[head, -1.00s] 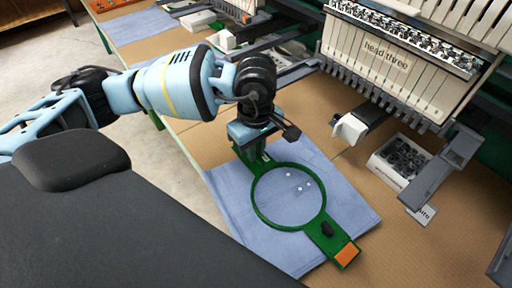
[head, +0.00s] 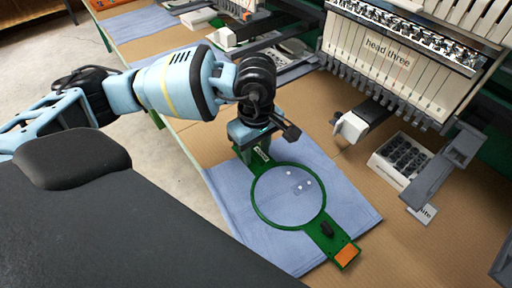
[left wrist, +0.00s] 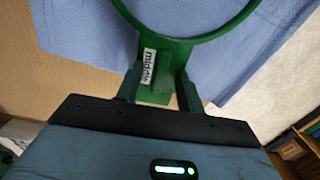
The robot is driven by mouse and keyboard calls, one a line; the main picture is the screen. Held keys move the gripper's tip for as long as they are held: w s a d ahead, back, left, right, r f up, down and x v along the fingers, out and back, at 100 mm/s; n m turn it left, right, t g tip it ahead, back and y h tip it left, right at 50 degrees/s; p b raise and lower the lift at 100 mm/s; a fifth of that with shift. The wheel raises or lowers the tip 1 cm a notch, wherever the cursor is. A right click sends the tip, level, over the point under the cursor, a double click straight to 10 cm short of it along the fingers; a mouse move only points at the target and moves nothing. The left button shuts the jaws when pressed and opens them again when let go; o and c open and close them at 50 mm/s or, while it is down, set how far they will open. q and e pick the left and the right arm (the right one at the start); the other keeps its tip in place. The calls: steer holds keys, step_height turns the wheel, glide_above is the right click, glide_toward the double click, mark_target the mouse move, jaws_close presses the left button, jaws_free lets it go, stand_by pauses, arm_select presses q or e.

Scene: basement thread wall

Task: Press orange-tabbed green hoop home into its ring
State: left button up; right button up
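The green hoop (head: 257,207) lies over a blue cloth (head: 225,203) on the table in the head view, with the cloth showing through its opening. Its near right arm carries an orange tab (head: 346,256) and a dark knob. A separate ring under the cloth cannot be made out. My left gripper (head: 247,148) is at the hoop's far left end. In the left wrist view, its two fingers (left wrist: 158,88) sit against both sides of a green bracket labelled "middle" (left wrist: 149,66), and appear shut on it. My right gripper is not in view.
An embroidery machine head labelled "head three" (head: 388,50) overhangs the back right, with a white arm (head: 352,126) below it. A white tray of dark round parts (head: 402,160) stands right of the cloth. Brown table (head: 390,235) is clear at the front right.

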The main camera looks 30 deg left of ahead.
stand_by(0.3)
arm_select(q)
step_height(320, 180, up, 8)
steer(key=shift+f, duration=0.1)
arm_select(e)
steer(key=shift+w+a+r, duration=0.1)
steer(key=shift+w+r, duration=0.1)
steer(key=shift+w, duration=0.15)
